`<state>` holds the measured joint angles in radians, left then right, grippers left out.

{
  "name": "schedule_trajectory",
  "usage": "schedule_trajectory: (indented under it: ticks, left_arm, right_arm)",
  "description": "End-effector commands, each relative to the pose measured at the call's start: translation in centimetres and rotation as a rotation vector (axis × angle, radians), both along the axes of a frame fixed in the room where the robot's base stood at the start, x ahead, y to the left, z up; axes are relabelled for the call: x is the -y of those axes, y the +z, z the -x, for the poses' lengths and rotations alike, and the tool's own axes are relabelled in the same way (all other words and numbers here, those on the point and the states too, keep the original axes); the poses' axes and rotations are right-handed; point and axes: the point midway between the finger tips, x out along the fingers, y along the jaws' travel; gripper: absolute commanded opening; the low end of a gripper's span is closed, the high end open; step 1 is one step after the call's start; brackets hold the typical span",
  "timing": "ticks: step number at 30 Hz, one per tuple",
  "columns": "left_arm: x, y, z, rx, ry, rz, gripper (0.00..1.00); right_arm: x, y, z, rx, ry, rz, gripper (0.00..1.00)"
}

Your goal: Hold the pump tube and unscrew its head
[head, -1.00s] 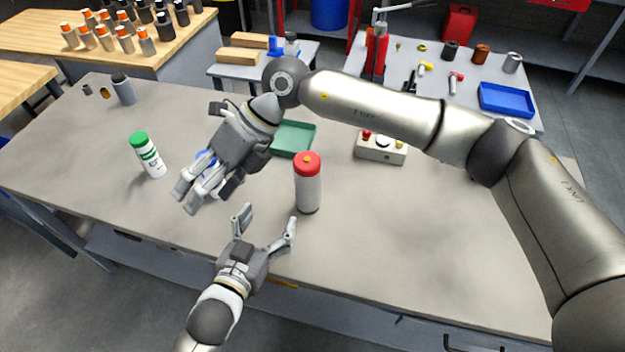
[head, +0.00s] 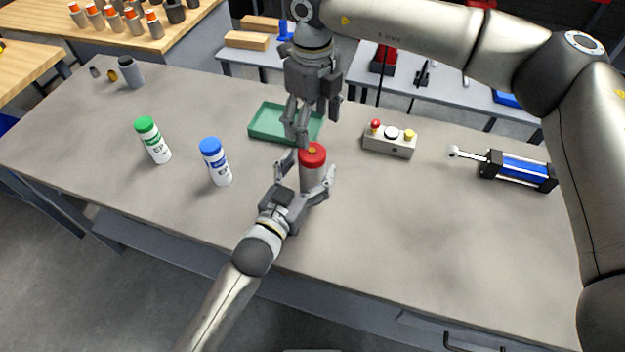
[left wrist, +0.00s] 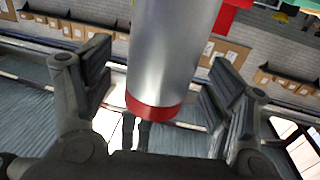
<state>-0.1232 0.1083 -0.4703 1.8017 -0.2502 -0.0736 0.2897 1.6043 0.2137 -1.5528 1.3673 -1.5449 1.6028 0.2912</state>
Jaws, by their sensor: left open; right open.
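The pump tube (head: 313,181) is a silver cylinder standing upright on the table, with a red head (head: 312,154) on top. My left gripper (head: 308,172) is open, with one finger on each side of the tube. In the left wrist view the tube (left wrist: 172,50) appears upside down between the open fingers (left wrist: 163,70), with gaps on both sides; its red head (left wrist: 155,107) is low in that picture. My right gripper (head: 297,128) points down, open, just above and left of the red head. Whether its fingertips touch the head I cannot tell.
A blue-capped bottle (head: 216,163) and a green-capped bottle (head: 152,140) stand to the left. A green tray (head: 262,131) lies behind the tube. A button box (head: 389,146) and a blue cylinder part (head: 522,170) are to the right. The table's front right is clear.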

Motion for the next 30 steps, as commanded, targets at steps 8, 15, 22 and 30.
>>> schedule_trajectory:
  ticks: [8,15,22,30]
  left_arm:
    - [0.9,0.0,-1.9,-0.001,0.000,0.000,0.78]
    - [1.0,-0.1,-1.9,-0.002,0.000,-0.001,0.78]
    - [1.0,-0.1,-1.9,-0.002,0.000,-0.001,0.51]
    - [0.9,-0.1,-1.9,-0.002,0.000,-0.001,0.17]
  right_arm:
    - [-0.1,0.0,0.0,0.000,0.001,-0.001,0.70]
    - [-0.1,0.0,0.0,0.000,0.001,-0.001,0.70]
    - [-0.1,0.0,0.0,0.000,0.001,-0.001,0.70]
    - [-0.1,0.0,0.0,-0.001,0.001,-0.001,0.70]
